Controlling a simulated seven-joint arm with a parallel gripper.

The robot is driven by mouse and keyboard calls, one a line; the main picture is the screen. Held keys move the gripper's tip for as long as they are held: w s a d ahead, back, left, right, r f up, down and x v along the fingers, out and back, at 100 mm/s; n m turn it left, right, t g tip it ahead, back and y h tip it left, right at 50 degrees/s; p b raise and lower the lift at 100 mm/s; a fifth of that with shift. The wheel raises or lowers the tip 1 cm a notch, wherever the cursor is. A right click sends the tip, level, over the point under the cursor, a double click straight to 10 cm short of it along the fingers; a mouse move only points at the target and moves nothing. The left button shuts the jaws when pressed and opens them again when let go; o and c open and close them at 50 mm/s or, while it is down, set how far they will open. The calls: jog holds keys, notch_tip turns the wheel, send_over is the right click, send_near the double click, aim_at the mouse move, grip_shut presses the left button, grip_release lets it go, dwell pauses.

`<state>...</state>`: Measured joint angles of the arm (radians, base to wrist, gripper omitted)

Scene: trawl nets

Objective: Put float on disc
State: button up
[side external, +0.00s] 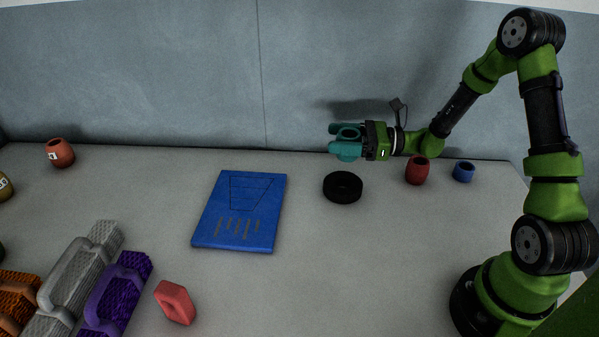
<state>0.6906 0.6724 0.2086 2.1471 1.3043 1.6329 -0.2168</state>
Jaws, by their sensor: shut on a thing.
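My gripper (347,142) is at the back right of the table, raised above it, with its fingers reaching left. It is shut on a small teal float (349,132) that shows a round hole in its top. The float and the fingers are close in colour, so their edges are hard to tell apart. The black disc (343,187) lies flat on the table below the gripper in the picture, with a round recess or hole in its middle. The held float is apart from the disc.
A red float (417,170) and a blue ring (464,172) stand right of the disc. A blue board (240,211) lies left of it. An orange float (60,153), net bundles (117,293) and a red block (175,302) are further left. The front middle is clear.

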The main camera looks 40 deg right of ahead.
jog(key=shift+a+f, duration=0.1)
jog(key=shift+f, duration=3.85)
jog(key=o, duration=1)
jog(key=shift+f, duration=0.15)
jog(key=shift+r, duration=0.25)
jog(key=v, duration=0.7)
jog(key=shift+s+d, duration=0.15)
jog(key=shift+d, duration=0.05)
